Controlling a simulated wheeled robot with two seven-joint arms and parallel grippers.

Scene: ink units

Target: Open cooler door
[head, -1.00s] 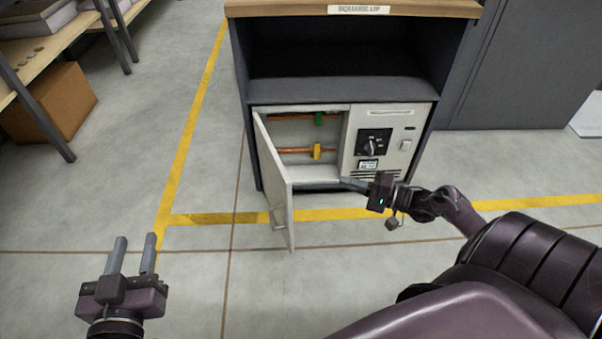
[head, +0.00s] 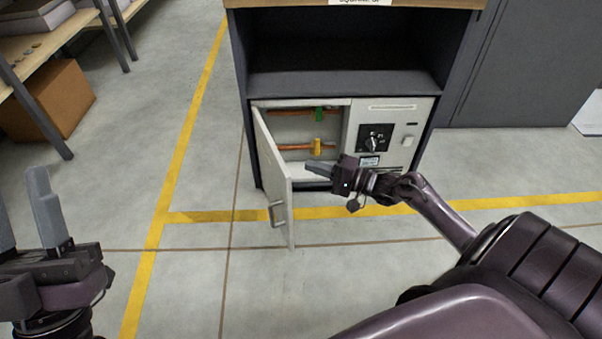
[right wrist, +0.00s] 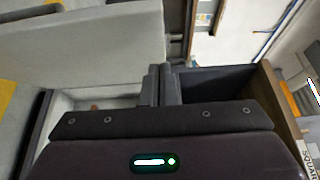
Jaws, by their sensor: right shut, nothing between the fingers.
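The cooler's pale door (head: 272,180) hangs open on its left side, swung out toward me, with a handle (head: 277,213) low on its outer face. Behind it the cooler (head: 390,106) shows copper pipes with a green valve (head: 320,114) and a yellow valve (head: 318,147). My right gripper (head: 312,166) is shut and empty, its fingertips in front of the opening, right of the door's inner face. In the right wrist view the shut fingers (right wrist: 160,84) show beside the pale door panel (right wrist: 85,45). My left gripper (head: 22,215) is open and empty at the left edge.
The cooler sits in the lower part of a dark cabinet (head: 340,85) with an empty shelf above. A control panel with a black knob (head: 373,139) is right of the opening. A cardboard box (head: 50,102) stands under shelving at left. The floor in front is clear.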

